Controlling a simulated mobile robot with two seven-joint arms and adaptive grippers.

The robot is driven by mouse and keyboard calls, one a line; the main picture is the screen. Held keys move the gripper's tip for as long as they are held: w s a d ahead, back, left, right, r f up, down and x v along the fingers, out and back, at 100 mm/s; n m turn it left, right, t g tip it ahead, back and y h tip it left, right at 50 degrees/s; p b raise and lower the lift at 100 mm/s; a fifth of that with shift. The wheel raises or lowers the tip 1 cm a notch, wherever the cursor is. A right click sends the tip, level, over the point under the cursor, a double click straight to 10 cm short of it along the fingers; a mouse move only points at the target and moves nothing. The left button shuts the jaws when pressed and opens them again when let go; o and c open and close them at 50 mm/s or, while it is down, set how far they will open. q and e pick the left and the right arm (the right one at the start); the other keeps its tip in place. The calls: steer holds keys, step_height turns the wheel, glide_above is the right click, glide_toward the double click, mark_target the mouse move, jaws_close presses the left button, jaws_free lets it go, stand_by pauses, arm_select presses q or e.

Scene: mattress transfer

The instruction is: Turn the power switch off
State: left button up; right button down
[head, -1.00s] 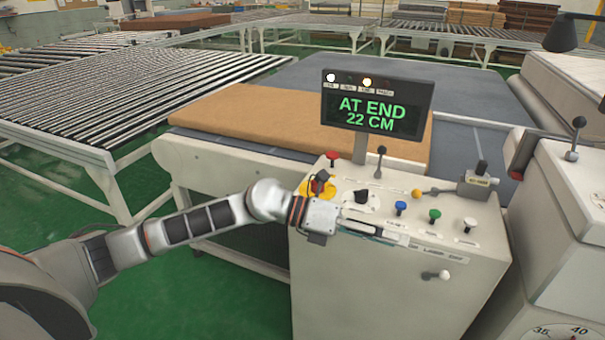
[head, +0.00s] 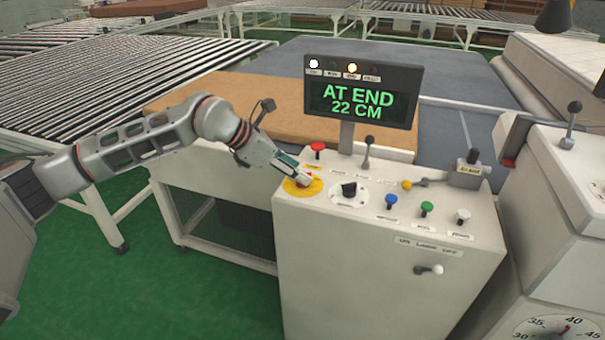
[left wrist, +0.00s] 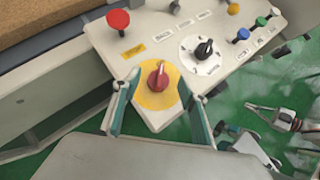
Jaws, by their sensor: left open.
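A red rotary knob on a round yellow plate (head: 312,188), which looks like the power switch, sits at the left corner of the control panel. In the left wrist view the red knob (left wrist: 157,76) stands roughly upright in the picture. My left gripper (head: 299,176) is over the knob and partly hides it in the head view. Its fingers (left wrist: 162,84) are open, one on each side of the knob, with gaps visible. My right gripper seems to show small at the right of the left wrist view (left wrist: 268,112), its jaw state unclear.
Close by are a red mushroom button (head: 318,148), a black selector (head: 348,189), a lever (head: 367,150) and blue (head: 391,201), green (head: 427,208) and white (head: 463,215) buttons. A display (head: 362,92) reading "AT END 22 CM" stands behind. Green floor lies left.

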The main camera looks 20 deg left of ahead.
arm_select(q)
steer(key=shift+x, duration=1.6)
steer(key=shift+c, duration=0.4)
steer(key=c, duration=1)
steer(key=shift+c, duration=0.2)
